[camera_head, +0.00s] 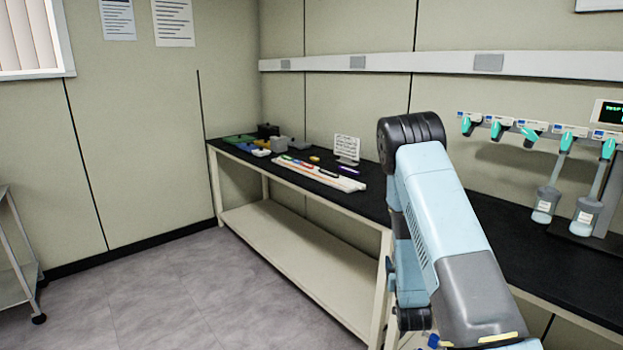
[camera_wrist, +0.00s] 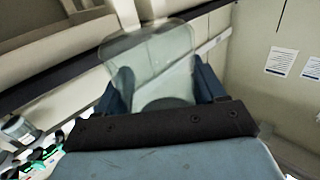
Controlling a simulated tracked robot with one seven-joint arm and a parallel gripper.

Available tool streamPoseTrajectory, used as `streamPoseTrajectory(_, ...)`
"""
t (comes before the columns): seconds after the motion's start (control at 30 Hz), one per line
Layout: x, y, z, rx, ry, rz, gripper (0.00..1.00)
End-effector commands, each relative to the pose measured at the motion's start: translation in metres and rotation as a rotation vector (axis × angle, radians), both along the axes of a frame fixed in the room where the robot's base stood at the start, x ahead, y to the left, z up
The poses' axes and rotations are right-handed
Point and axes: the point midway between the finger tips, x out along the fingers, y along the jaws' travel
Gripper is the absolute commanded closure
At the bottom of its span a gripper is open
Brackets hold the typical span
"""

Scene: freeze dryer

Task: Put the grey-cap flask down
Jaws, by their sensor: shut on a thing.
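In the wrist view my gripper (camera_wrist: 160,88) is shut on a clear, see-through flask (camera_wrist: 155,50), with a dark blue finger on each side of it. The flask is held in the air, and no surface shows touching it. I cannot make out its grey cap. In the head view my arm fills the right centre, and the gripper and held flask are hidden.
A black-topped bench (camera_head: 375,204) runs along the wall. A white rack (camera_head: 315,175) and a small sign (camera_head: 346,149) stand on it. At right is a manifold with green valves (camera_head: 530,137) and two flasks (camera_head: 545,203) (camera_head: 585,215). Bare bench shows beside them.

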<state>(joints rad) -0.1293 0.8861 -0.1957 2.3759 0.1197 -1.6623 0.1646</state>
Motion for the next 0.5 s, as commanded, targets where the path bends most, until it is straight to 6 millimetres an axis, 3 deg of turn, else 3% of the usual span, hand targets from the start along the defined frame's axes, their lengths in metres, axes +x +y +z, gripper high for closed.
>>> streamPoseTrajectory(0.27,0.01,0.052,-0.021,-0.001,0.0,0.127,0.66)
streamPoseTrajectory(0.5,0.009,0.046,-0.02,0.0,0.0,0.116,0.66)
